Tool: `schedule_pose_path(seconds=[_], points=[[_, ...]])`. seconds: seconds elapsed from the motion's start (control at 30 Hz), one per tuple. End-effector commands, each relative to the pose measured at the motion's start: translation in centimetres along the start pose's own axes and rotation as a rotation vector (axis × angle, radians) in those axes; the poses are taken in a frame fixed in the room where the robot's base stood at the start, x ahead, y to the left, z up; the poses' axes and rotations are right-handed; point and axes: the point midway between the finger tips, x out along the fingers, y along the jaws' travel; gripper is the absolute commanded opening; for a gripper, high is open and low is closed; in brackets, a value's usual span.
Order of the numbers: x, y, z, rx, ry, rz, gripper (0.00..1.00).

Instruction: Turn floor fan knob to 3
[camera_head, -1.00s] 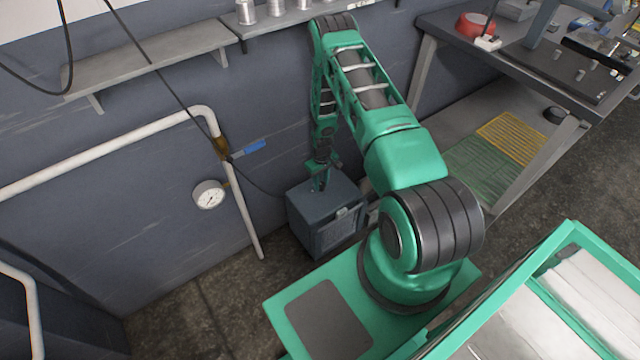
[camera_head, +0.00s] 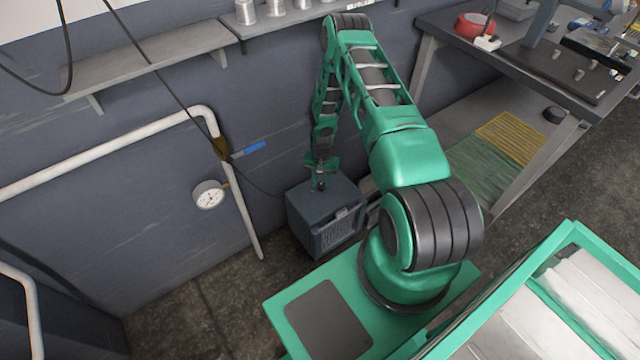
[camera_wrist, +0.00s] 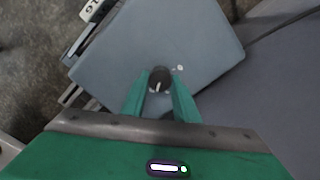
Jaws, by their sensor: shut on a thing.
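The floor fan (camera_head: 336,228) is a dark blue-grey box with a grille on its front side, standing on the floor by the wall. Its flat top (camera_wrist: 150,40) fills much of the wrist view. The round dark knob (camera_wrist: 159,76) sits on that top, with a pale pointer line toward the lower side of the picture. Small white marks (camera_wrist: 180,68) lie just right of it. My gripper (camera_wrist: 160,84) is shut on the knob, a green finger on each side. In the head view my gripper (camera_head: 320,184) is above the fan's top, and the knob is hidden.
A shelf (camera_head: 150,62) is above. A workbench (camera_head: 545,75) stands at the right. The floor left of the fan is clear.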

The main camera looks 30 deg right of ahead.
Motion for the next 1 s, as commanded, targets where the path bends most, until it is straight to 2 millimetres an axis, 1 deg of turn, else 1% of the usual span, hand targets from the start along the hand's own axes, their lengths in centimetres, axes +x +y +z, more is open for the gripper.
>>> schedule_pose_path(seconds=[0.03, 0.33, 0.87, 0.9, 0.93, 0.97, 1.0], points=[[-0.14, -0.22, -0.35, 0.027, 0.007, -0.005, 0.05], [-0.15, -0.26, -0.35, 0.134, 0.007, -0.006, 0.05], [-0.16, -0.31, -0.34, 0.156, 0.007, -0.007, 0.05], [-0.16, -0.31, -0.34, 0.156, 0.007, -0.007, 0.35], [-0.15, -0.29, -0.33, 0.156, 0.007, -0.006, 0.42], [-0.15, -0.27, -0.31, 0.156, 0.007, -0.006, 0.46], [-0.13, -0.24, -0.27, 0.156, 0.006, -0.005, 0.46]])
